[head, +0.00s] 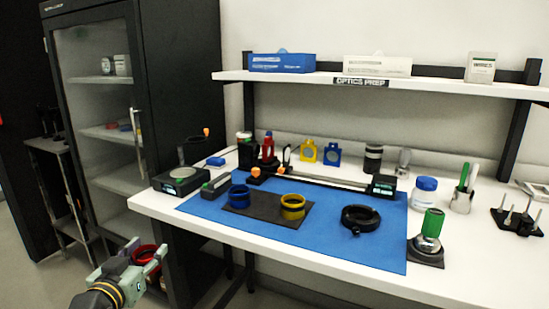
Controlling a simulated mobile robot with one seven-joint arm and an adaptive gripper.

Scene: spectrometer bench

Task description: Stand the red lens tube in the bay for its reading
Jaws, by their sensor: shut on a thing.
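The red lens tube (147,252) is a short red ring in my gripper (141,259), which is shut on it at the lower left. They are in front of the bench's left end, off the bench top. The jaws hide part of the tube. A blue tube (238,196) and a yellow tube (292,207) stand on a dark pad (262,216) on the blue mat. A rail instrument with a black display box (383,187) lies behind them. I cannot tell for certain which part is the bay.
A black ring clamp (360,217) lies on the blue mat (375,254). A small scale (181,180) stands at the bench's left corner. A glass cabinet (100,95) stands behind left. The mat's front is clear.

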